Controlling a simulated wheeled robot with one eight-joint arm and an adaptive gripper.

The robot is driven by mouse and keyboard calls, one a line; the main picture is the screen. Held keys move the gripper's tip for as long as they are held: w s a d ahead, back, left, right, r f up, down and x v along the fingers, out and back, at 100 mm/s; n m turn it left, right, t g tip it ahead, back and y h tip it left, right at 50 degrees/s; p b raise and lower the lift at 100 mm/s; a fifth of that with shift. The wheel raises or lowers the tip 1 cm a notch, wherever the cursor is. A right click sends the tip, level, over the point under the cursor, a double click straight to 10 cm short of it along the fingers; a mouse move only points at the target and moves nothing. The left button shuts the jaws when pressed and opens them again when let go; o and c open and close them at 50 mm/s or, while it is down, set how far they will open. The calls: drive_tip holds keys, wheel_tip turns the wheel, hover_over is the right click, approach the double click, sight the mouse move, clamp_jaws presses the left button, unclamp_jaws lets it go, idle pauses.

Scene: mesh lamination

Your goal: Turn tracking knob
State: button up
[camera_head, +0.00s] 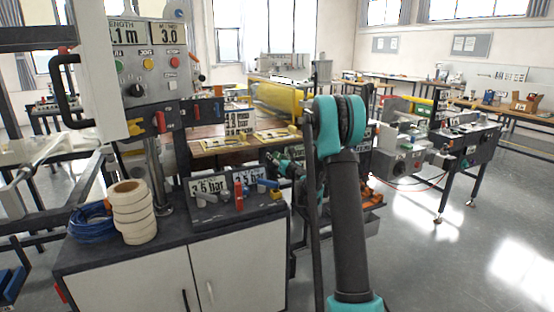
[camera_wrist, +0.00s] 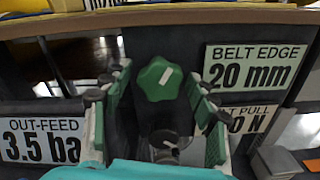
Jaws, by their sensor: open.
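A green lobed knob (camera_wrist: 159,79) with a white mark on its face shows in the wrist view, on a dark panel. It is likely the tracking knob, beside a plate reading "BELT EDGE 20 mm" (camera_wrist: 252,66). My gripper (camera_wrist: 157,88) is open, with its green-padded fingers on the left and right of the knob. Gaps show between the knob and both fingers; I cannot tell whether the tips reach its depth. In the head view my gripper (camera_head: 279,165) is low beyond the dark cabinet, partly behind my arm. I cannot make out the knob there.
A plate reading "OUT-FEED 3.5 ba" (camera_wrist: 42,140) is left of the fingers, and a partly hidden "PULL" plate (camera_wrist: 250,118) is right. The cabinet (camera_head: 135,270) bears tape rolls (camera_head: 133,212) and blue cable (camera_head: 90,222). Open floor (camera_head: 470,260) lies at right.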

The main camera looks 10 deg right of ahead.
drive_tip(key=v, duration=1.2)
drive_tip(key=shift+r, duration=0.1)
drive_tip(key=s+d+r+m+t+h, duration=0.1)
drive_tip(key=s+d+r+m+h, duration=0.45)
drive_tip(key=m, duration=0.55)
drive_tip(key=s+d+f+m+g+h, duration=0.25)
drive_tip(key=s+d+m+h, duration=0.25)
drive_tip(key=s+m, duration=0.45)
drive_tip(key=s+a+f+m+g+y, duration=0.1)
drive_tip(key=s+a+f+m+g, duration=0.2)
drive_tip(key=s, duration=0.7)
drive_tip(key=s+a+f+m+g+y, duration=0.2)
drive_tip(key=s+a+f+m+g, duration=0.1)
drive_tip(key=s+f+m, duration=0.4)
drive_tip(key=s+a+f+m+g+y, duration=0.2)
drive_tip(key=s+a+f+m+g, duration=0.2)
drive_tip(key=s, duration=0.8)
wheel_tip(320, 180, down, 4)
drive_tip(key=shift+s+r+m+g, duration=0.2)
drive_tip(key=shift+s+m+g, duration=0.1)
drive_tip(key=shift+m+g, duration=0.6)
idle(0.6)
